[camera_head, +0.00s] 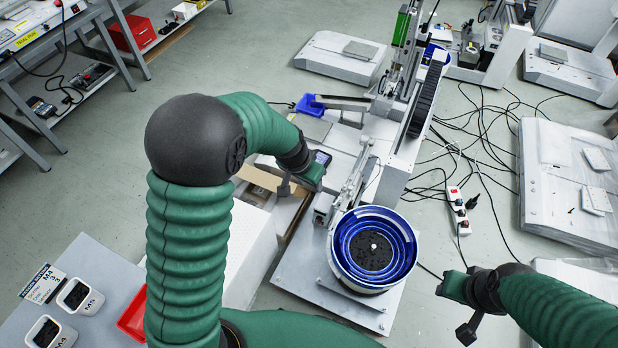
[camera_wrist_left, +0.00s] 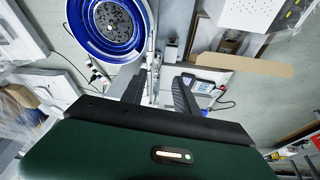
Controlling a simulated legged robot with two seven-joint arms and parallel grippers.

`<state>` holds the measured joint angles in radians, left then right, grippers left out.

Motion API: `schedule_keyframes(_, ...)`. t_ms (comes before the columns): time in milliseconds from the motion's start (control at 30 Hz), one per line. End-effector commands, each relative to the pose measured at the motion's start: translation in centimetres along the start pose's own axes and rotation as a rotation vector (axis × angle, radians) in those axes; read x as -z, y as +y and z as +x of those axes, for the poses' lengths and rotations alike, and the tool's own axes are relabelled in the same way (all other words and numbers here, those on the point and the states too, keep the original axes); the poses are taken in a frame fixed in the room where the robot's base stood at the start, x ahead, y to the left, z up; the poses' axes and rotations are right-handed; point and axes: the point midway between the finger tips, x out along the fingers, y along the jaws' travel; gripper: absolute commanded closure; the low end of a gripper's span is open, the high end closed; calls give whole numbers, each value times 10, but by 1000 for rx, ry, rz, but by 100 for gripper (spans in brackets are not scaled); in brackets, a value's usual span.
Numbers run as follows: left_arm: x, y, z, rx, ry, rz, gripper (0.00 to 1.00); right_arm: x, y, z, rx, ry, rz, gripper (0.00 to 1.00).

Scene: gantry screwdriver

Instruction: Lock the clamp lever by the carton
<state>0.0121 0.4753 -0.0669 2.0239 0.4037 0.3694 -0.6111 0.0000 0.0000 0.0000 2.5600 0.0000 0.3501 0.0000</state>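My left gripper (camera_head: 314,170) hangs between the open brown carton (camera_head: 262,180) and the bowl feeder's linear track (camera_head: 355,185). In the left wrist view my left gripper (camera_wrist_left: 169,78) has two dark fingers apart with nothing held between them. The carton's flap (camera_wrist_left: 245,63) lies to the right of the fingers there, and the metal track (camera_wrist_left: 152,45) runs just beyond the left finger. I cannot pick out the clamp lever clearly in either view. My right gripper (camera_head: 450,288) is at the lower right, away from the machine; its fingers do not show clearly.
A blue bowl feeder (camera_head: 345,245) stands in front of the gantry machine (camera_head: 395,150). A handheld keypad device (camera_wrist_left: 203,87) lies near the left fingers. A power strip (camera_head: 458,210) and cables lie on the floor to the right. Screw bins (camera_head: 75,296) sit at lower left.

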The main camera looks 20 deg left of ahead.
Motion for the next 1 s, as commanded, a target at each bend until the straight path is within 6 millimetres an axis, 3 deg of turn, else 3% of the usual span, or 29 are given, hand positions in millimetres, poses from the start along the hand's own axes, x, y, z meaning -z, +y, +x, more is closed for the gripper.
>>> schedule_keyframes(100, -2, -2, 6, -1, -4, -10, 63, 0, 0, 2, 0, 0, 0, 64)
schedule_keyframes(167, -9, -7, 24, -8, -21, -50, 63, -2, 0, 7, 0, 0, 0, 64)
schedule_keyframes(267, -28, -21, 83, -50, -56, -209, 63, -5, 0, 22, 0, 0, 0, 64)
schedule_keyframes(300, -36, -26, 111, -82, -63, -304, 63, -7, 0, 28, 0, 0, 0, 64)
schedule_keyframes(400, -42, -32, 168, -193, -44, -576, 63, -10, 0, 43, 0, 0, 0, 64)
schedule_keyframes(467, -37, -38, 189, -263, -13, -738, 63, -12, 0, 49, 0, 0, 0, 64)
schedule_keyframes(633, -14, -57, 206, -396, 72, -1033, 63, -13, 0, 57, 0, 0, 0, 64)
schedule_keyframes(767, -7, -56, 214, -412, 84, -1067, 63, -14, 0, 61, 0, 0, 0, 64)
schedule_keyframes(1000, 4, -40, 268, -411, 79, -1062, 63, -20, 0, 87, 0, 0, 0, 64)
